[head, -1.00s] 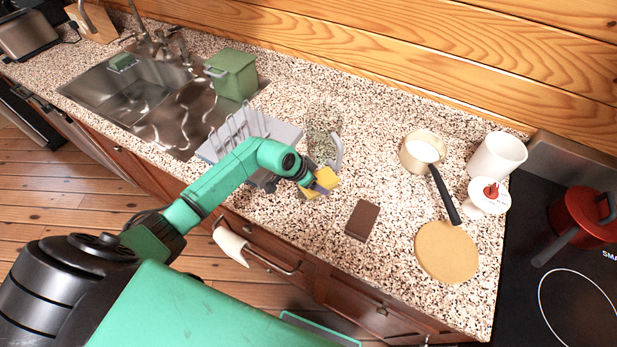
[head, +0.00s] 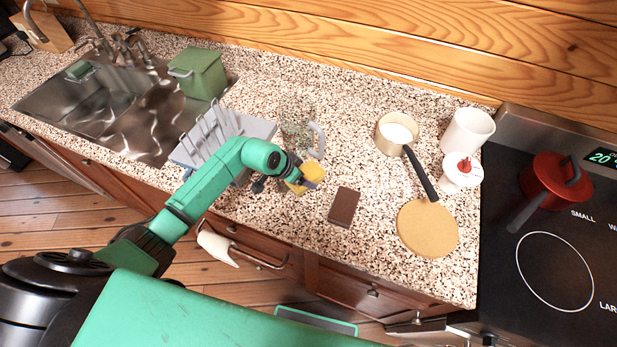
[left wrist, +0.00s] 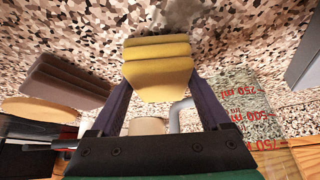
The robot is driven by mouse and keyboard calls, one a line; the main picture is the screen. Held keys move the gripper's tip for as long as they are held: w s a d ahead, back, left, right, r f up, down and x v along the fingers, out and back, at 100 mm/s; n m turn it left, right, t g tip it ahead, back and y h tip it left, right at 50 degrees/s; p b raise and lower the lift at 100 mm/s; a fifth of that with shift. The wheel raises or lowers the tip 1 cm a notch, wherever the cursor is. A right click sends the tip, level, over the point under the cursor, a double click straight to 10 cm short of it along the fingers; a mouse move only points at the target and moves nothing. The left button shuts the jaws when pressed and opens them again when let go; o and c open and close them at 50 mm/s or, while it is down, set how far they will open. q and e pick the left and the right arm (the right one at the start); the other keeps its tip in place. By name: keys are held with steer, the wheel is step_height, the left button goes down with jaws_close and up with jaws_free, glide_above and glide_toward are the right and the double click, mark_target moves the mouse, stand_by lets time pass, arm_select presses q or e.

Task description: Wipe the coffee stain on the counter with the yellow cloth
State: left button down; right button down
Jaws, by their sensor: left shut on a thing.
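The yellow cloth (head: 297,188) is folded and held in my left gripper (head: 306,180), low over the counter (head: 270,205) between the glass jug and the brown block. In the left wrist view the cloth (left wrist: 157,66) sits in layers between the two fingers of the left gripper (left wrist: 158,92), which are shut on it. Whether the cloth touches the counter I cannot tell. A dull brownish patch (left wrist: 178,14), which looks like the coffee stain, shows beyond the cloth at the top of the left wrist view. I cannot make out the stain in the head view. My right gripper is not in view.
A clear measuring jug (head: 296,122) stands just behind the gripper, and a grey dish rack (head: 262,128) is left of it. A brown block (head: 343,207), round cork mat (head: 428,228), saucepan (head: 391,138) and white canister (head: 467,131) stand rightward. The hob (head: 560,255) is far right.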

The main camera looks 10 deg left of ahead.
arm_select(q)
steer(key=shift+w+a+f, duration=0.1)
steer(key=shift+w+a, duration=0.05)
steer(key=shift+a, duration=1.05)
steer(key=shift+w+a+f, duration=0.1)
steer(key=shift+w+a, duration=0.05)
steer(key=shift+a, duration=1.05)
steer(key=shift+w+a+r, duration=0.1)
steer(key=shift+w+a, duration=0.1)
steer(key=shift+a, duration=0.9)
steer(key=shift+w+a+r, duration=0.1)
steer(key=shift+w+a, duration=0.05)
steer(key=shift+a, duration=1)
steer(key=shift+w+a, duration=0.2)
steer(key=shift+a, duration=0.9)
step_height(320, 180, up, 6)
steer(key=shift+r, duration=0.15)
steer(key=shift+d+r, duration=0.1)
steer(key=shift+r, duration=1.3)
